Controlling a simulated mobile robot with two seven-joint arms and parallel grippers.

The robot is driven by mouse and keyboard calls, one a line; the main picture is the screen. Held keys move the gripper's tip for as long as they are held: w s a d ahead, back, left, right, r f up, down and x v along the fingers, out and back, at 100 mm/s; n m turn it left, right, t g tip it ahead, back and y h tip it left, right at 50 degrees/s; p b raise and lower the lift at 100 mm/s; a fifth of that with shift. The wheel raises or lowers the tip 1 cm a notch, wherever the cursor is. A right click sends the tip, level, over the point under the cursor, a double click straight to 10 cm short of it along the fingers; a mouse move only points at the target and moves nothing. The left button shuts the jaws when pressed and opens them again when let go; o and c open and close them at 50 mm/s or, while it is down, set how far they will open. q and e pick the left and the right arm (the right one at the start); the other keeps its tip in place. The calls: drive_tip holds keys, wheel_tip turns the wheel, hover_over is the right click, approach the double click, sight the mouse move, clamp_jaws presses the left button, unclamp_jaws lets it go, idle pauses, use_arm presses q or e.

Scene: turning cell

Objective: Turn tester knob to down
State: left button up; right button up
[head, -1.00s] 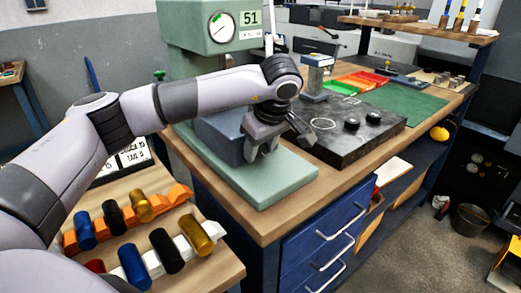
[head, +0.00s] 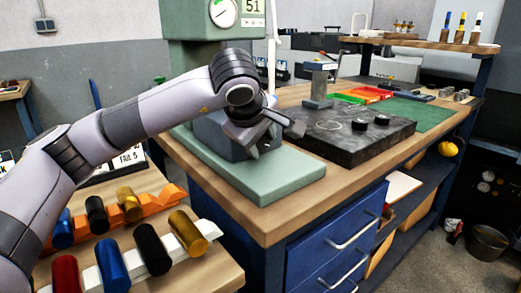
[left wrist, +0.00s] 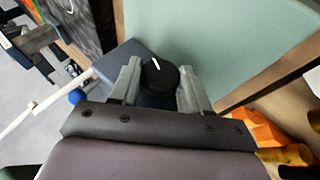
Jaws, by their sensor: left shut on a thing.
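The tester is a green press-like machine (head: 195,55) with a round dial gauge (head: 223,12) and a "51" plate, on a pale green base plate (head: 275,180). A blue-grey housing (head: 215,135) sits on the base plate. My left gripper (head: 258,143) is at the front of this housing. In the left wrist view the black round knob (left wrist: 160,74) sits between the two fingers of my left gripper (left wrist: 158,90), which is shut on it. The knob's white mark points up and slightly left there. The head view hides the knob behind my gripper. My right gripper is out of view.
A rack with several coloured cylinders (head: 150,250) stands at the lower left. A dark slab (head: 350,140) with two black discs lies right of the tester. Blue drawers (head: 335,235) are below the bench edge. Open floor shows at the lower right.

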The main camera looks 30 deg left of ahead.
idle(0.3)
use_arm(q)
drive_tip(key=o, duration=1)
drive_tip(key=v, duration=0.7)
